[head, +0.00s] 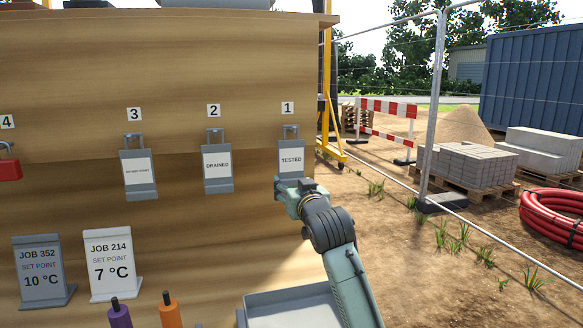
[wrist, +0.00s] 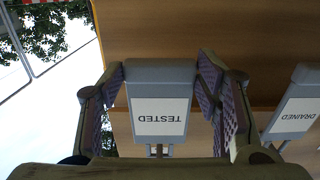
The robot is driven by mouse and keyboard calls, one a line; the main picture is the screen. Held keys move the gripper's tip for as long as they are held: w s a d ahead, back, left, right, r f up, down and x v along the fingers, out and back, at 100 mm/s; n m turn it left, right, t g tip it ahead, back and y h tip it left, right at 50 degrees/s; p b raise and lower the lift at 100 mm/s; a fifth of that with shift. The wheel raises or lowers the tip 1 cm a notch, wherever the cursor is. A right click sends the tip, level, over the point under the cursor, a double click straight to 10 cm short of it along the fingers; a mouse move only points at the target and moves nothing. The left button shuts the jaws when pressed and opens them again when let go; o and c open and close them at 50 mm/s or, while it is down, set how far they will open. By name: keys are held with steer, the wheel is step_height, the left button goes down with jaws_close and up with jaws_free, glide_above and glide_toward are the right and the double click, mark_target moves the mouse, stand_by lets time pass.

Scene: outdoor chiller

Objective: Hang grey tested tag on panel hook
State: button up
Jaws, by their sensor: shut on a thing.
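The grey tag marked TESTED (head: 291,160) is upright in front of the wooden panel, under the number 1 label (head: 288,108). My gripper (head: 290,186) is at its lower end. In the wrist view, the tag (wrist: 159,115) appears upside down between the two fingers of my gripper (wrist: 160,72), which is shut on it. The tag's top loop (head: 290,132) lines up with the hook place under number 1. I cannot tell whether the loop is around the hook or just in front of it.
A DRAINED tag (head: 217,164) hangs under number 2, close on the left, and another grey tag (head: 138,170) under number 3. A red padlock (head: 9,165) is under number 4. Job 352 (head: 42,272) and Job 214 (head: 112,265) signs stand lower left. A wire fence is on the right.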

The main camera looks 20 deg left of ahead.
jaws_close()
steer(key=shift+r, duration=0.1)
steer(key=shift+r+p, duration=0.7)
steer(key=shift+r, duration=0.05)
steer(key=shift+b+v, duration=0.35)
steer(key=shift+v, duration=2.65)
steer(key=shift+f, duration=0.1)
steer(key=o, duration=1.1)
jaws_free()
jaws_close()
